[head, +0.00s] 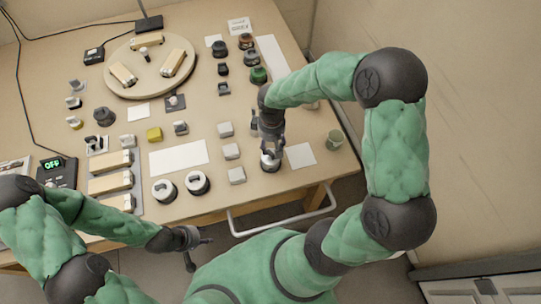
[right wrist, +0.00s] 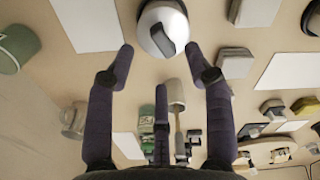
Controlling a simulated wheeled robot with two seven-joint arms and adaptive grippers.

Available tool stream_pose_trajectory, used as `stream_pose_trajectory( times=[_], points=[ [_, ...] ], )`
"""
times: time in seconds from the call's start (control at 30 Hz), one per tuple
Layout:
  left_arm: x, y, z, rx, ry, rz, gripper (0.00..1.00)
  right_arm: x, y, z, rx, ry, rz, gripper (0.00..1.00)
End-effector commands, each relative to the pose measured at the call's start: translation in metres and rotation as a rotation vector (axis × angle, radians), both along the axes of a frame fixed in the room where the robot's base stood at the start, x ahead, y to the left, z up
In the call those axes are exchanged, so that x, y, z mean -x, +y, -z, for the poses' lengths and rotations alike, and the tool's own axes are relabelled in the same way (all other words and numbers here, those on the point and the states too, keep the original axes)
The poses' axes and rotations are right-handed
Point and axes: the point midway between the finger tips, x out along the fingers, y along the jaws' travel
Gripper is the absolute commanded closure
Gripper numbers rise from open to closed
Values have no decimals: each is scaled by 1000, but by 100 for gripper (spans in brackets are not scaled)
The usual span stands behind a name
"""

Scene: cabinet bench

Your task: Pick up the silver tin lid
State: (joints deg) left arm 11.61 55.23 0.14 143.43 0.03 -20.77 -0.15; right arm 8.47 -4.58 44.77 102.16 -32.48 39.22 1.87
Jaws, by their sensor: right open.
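A round silver lid with a dark raised grip (right wrist: 160,28) shows at the top of the right wrist view, just beyond my fingertips. In the head view it (head: 270,164) sits near the table's front right, partly hidden by my right gripper. My right gripper (head: 271,148) points down close above it; in the right wrist view the gripper (right wrist: 160,62) is open, with nothing between its fingers. I cannot tell whether a fingertip touches the lid. My left gripper (head: 199,245) is open and empty, off the table's front edge.
A rail (head: 280,222) runs along the table front.

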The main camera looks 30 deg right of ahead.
Motion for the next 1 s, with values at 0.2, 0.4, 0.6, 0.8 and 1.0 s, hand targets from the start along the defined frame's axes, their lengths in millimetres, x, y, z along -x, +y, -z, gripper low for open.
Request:
stream_pose_trajectory(
  times=[0.2,0.4,0.6,0.8,1.0],
  points=[
    [0,0,13,0,0,0,60,1,1,27,-1,3,1,47],
    [0,0,21,0,0,0,60,0,1,49,-1,1,1,47],
    [0,0,20,0,0,0,60,0,1,49,-1,0,1,47],
    [0,0,20,0,-1,0,60,0,1,49,-1,0,1,94],
    [0,0,20,0,0,0,60,0,1,49,-1,0,0,98]
  ],
)
